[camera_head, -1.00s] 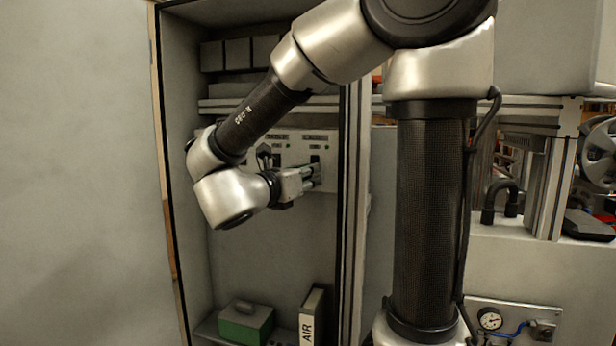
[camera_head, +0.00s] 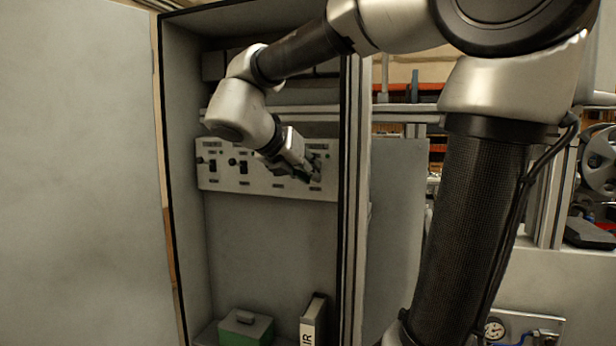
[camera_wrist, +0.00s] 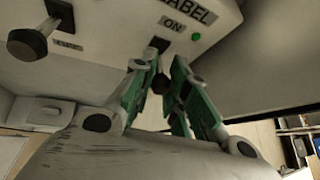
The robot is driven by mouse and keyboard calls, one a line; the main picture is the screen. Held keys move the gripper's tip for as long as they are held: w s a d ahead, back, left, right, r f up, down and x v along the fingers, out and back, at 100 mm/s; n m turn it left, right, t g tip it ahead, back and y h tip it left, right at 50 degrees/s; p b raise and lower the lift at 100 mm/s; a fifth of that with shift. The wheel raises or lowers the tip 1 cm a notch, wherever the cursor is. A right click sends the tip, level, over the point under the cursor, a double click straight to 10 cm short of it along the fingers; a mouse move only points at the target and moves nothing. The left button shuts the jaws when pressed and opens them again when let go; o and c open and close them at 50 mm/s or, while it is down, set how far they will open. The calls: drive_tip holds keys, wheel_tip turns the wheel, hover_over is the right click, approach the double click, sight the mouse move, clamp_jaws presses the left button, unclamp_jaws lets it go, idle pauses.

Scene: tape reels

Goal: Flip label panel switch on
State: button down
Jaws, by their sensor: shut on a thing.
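The light grey switch panel (camera_head: 262,186) is mounted inside the open cabinet. In the wrist view, the LABEL sign (camera_wrist: 192,10) stands above an ON mark (camera_wrist: 172,24) and a lit green lamp (camera_wrist: 196,37). The label switch (camera_wrist: 160,84) shows as a dark knob between my green-padded fingers, below its black slot; they hide much of it. My gripper (camera_head: 312,173) is shut on this knob at the panel's right end, reaching down from the upper left. I cannot tell clearly which way the lever is tilted.
Another black switch lever (camera_wrist: 30,42) sticks out beside the label switch in the wrist view. More switches (camera_head: 238,165) stand to the left on the panel. The cabinet's right post (camera_head: 352,250) is close to my gripper. A green box (camera_head: 246,326) and a binder (camera_head: 313,322) stand below.

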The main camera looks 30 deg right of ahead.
drive_tip(key=shift+d+r+g+y, duration=0.15)
drive_tip(key=shift+r+g+y, duration=0.25)
drive_tip(key=shift+y, duration=0.2)
drive_tip(key=c, duration=1.3)
unclamp_jaws()
drive_tip(key=shift+c, duration=0.2)
drive_tip(key=v, duration=1.2)
drive_tip(key=shift+w+r, duration=0.1)
